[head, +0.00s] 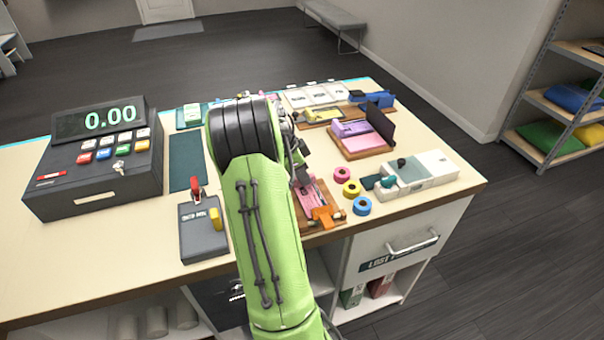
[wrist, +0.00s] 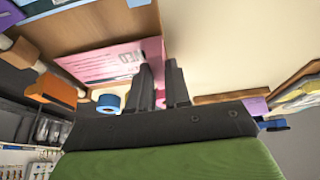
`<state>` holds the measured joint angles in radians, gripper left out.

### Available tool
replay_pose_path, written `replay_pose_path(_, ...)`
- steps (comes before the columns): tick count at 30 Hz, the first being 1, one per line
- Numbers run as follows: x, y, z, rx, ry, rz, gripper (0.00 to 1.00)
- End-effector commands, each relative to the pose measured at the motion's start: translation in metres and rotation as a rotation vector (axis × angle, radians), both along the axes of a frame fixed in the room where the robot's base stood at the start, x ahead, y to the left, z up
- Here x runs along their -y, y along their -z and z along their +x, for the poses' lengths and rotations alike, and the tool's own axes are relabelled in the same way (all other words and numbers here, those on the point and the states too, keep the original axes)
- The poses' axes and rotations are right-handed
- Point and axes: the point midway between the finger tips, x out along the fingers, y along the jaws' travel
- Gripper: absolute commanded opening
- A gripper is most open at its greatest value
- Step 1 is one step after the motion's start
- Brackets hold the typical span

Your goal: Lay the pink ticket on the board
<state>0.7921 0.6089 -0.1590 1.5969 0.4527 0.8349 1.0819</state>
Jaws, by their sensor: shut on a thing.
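The pink ticket (wrist: 105,64) is a flat printed slip. In the wrist view its edge runs to my gripper's dark fingers (wrist: 158,72), with a bit of pink between them. My gripper (head: 304,178) is shut on it. In the head view the ticket (head: 309,196) shows over the brown wooden board (head: 334,193) near the counter's front edge. The board also fills the upper left of the wrist view (wrist: 100,30). An orange clip (head: 325,214) is at its near end. I cannot tell whether the ticket touches the board. My arm hides part of this area.
Pink, yellow and blue tape rolls (head: 351,188) lie just right of the board. A tray with an open dark lid (head: 379,126) stands behind. A cash register (head: 95,160) and a grey card device (head: 202,229) are left.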

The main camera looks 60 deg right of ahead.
Motion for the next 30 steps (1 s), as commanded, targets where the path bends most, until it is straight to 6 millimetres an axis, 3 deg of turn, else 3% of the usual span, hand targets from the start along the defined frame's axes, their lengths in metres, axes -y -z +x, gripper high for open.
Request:
replay_pose_path(25,0.0001,0.0013,0.0001,0.000,0.000,0.000,0.00)
replay_pose_path(26,0.0000,0.0014,0.0000,0.000,0.000,0.000,0.22)
replay_pose_path(30,0.0000,0.0014,0.0000,0.000,0.000,0.000,0.44)
